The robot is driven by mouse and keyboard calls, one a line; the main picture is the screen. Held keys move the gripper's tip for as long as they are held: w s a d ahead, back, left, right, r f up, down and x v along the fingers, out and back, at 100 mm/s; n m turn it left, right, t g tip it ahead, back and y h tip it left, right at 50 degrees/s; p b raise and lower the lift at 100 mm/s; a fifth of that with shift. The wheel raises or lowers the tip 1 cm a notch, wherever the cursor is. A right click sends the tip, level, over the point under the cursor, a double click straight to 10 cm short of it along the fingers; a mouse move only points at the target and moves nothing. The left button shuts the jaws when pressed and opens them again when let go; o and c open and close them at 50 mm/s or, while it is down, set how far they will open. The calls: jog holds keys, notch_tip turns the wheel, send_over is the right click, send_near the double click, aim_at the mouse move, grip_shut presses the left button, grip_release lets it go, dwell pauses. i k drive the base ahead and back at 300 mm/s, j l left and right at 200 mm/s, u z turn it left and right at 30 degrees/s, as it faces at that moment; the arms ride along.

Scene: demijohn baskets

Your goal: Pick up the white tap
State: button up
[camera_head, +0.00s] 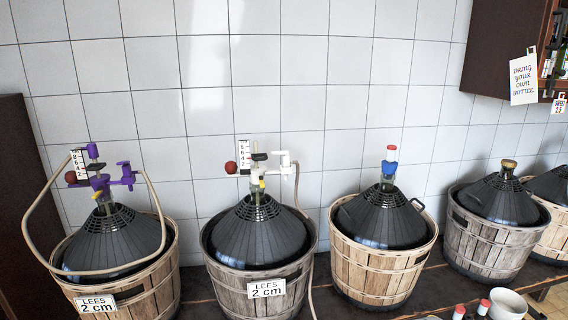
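The white tap (284,160) is part of a fitting on top of the second demijohn (257,235) from the left. It sits to the right of the bottle neck, with a pale hose hanging down from it. A red ball (231,167) and a small numbered scale (244,155) sit at the left of the same fitting. A similar purple tap (125,174) is on the leftmost demijohn (112,240). My gripper is not in view.
Several wooden baskets (380,275) with black-covered demijohns stand in a row on a dark bench against a white tiled wall. A dark cabinet (497,45) with hanging signs is at top right. Red-capped bottles (484,307) and a white pot (508,303) stand in front.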

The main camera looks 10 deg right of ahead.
aim_at(285, 159)
jog(key=i+j+z, duration=0.25)
jog(key=j, duration=0.3)
jog(key=i+j+z, duration=0.15)
jog(key=j+z, duration=0.15)
jog(key=j, duration=0.25)
jog(key=i+j+z, duration=0.25)
jog(key=j, duration=0.3)
jog(key=j+z, duration=0.3)
jog(key=j, duration=0.3)
jog(key=k, duration=0.05)
